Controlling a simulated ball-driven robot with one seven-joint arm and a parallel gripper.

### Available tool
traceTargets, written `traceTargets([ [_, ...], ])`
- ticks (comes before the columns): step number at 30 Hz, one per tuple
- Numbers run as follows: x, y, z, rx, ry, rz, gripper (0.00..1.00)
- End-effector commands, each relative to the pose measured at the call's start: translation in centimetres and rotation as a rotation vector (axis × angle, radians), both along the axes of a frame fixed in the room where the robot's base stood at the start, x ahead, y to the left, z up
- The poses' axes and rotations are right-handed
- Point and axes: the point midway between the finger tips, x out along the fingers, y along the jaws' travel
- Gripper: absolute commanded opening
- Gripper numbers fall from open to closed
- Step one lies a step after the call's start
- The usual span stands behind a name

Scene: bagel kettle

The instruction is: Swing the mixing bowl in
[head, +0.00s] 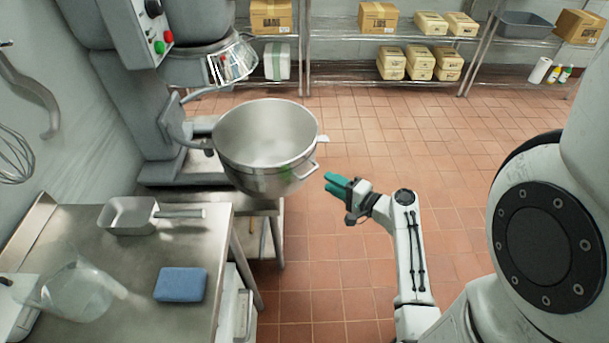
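The steel mixing bowl (262,150) stands swung out to the right of the big grey mixer (135,90), attached on its left side by an arm. A small handle (308,171) sticks out on its right front side. My gripper (329,184), with teal fingers, is just right of this handle, pointing left at the bowl. A small gap seems to separate the fingertips from the handle. The fingers are seen from the side and lie close together, so their opening is unclear. No object shows in them.
A steel table (140,265) at lower left carries a scoop (130,215), a blue sponge (181,284) and a clear jug (75,290). Wire shelves (390,38) with boxes line the back. The tiled floor (400,130) behind and right of the bowl is clear.

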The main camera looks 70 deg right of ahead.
Motion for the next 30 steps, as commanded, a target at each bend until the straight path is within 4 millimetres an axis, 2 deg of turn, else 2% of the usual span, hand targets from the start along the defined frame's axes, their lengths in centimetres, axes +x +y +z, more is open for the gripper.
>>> traceTargets([
  [6, 3.9, -1.4, -0.3, -0.001, 0.000, 0.004, 0.35],
  [13, 7.0, -2.5, -0.8, -0.002, 0.002, 0.004, 0.35],
  [18, 7.9, -2.8, -1.0, -0.002, 0.003, 0.003, 0.35],
  [27, 8.1, -2.8, -1.1, -0.002, 0.003, 0.004, 0.35],
  [30, 8.1, -2.8, -1.1, -0.002, 0.003, 0.004, 0.25],
])
